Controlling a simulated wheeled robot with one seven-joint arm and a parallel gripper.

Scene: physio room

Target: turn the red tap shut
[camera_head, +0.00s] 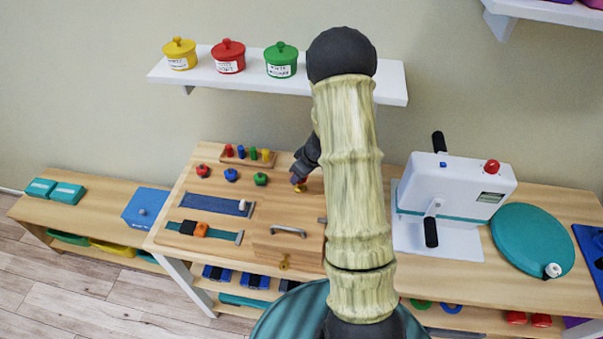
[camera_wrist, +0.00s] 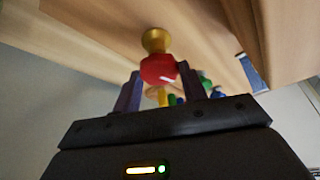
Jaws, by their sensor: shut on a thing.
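The red tap (camera_wrist: 158,69) shows in the wrist view as a rounded red handle on a gold base fixed to the wooden board. My gripper (camera_wrist: 160,82) has one finger on each side of the red handle and is shut on it. In the head view my gripper (camera_head: 298,182) is at the board's upper right, with the gold base (camera_head: 300,189) just below the fingertips. The red handle is mostly hidden there by the fingers.
A white crank machine (camera_head: 455,185) stands to the right. A shelf with pots is above.

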